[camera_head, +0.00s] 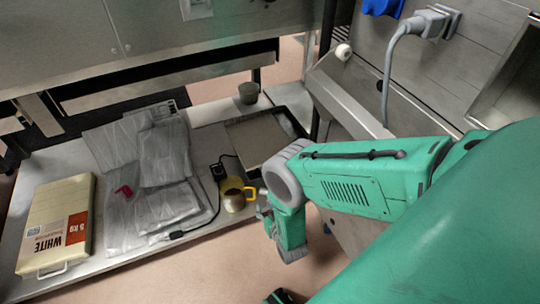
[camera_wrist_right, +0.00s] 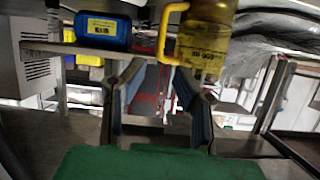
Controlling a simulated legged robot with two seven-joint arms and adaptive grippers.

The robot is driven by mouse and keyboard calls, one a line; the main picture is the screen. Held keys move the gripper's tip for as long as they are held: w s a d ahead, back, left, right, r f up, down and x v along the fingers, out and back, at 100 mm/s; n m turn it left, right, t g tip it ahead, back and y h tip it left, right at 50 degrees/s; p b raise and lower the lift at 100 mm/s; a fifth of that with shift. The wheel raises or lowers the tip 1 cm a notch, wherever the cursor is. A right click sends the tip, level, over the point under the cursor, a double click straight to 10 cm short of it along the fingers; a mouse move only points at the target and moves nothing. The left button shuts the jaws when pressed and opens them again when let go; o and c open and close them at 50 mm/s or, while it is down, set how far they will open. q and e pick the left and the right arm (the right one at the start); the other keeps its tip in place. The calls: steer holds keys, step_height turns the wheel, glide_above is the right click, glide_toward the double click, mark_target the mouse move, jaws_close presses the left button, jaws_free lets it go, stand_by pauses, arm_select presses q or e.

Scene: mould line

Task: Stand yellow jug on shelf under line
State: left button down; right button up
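The yellow jug (camera_head: 235,202) stands upright on the low grey shelf (camera_head: 100,268), near its front edge, with its brown inside showing from above. Its handle points right, toward my right gripper (camera_head: 264,207). In the right wrist view the jug (camera_wrist_right: 202,42) is at the top, with its handle on the left. My right gripper (camera_wrist_right: 158,98) has its fingers spread there, with nothing between them. The jug is beyond the fingertips and looks apart from them. My left gripper does not show.
A white-and-yellow sack (camera_head: 60,215) lies at the shelf's left. Grey plastic bags (camera_head: 165,165) lie left of the jug. A dark flat tray (camera_head: 258,137) and a grey cup (camera_head: 248,93) are behind it.

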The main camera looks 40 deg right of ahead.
steer(key=s+a+r+n+g+y, duration=0.1)
steer(key=s+r+n+g, duration=0.1)
steer(key=s+r+g, duration=0.4)
steer(key=s+a+r+n+g+y, duration=0.1)
steer(key=s+r+g, duration=0.5)
steer(key=s+r, duration=0.7)
steer(key=s+n+y, duration=0.1)
steer(key=s, duration=0.7)
steer(key=shift+a+r+g, duration=0.15)
steer(key=shift+a+g, duration=0.2)
steer(key=shift+g, duration=0.05)
steer(key=shift+a, duration=0.1)
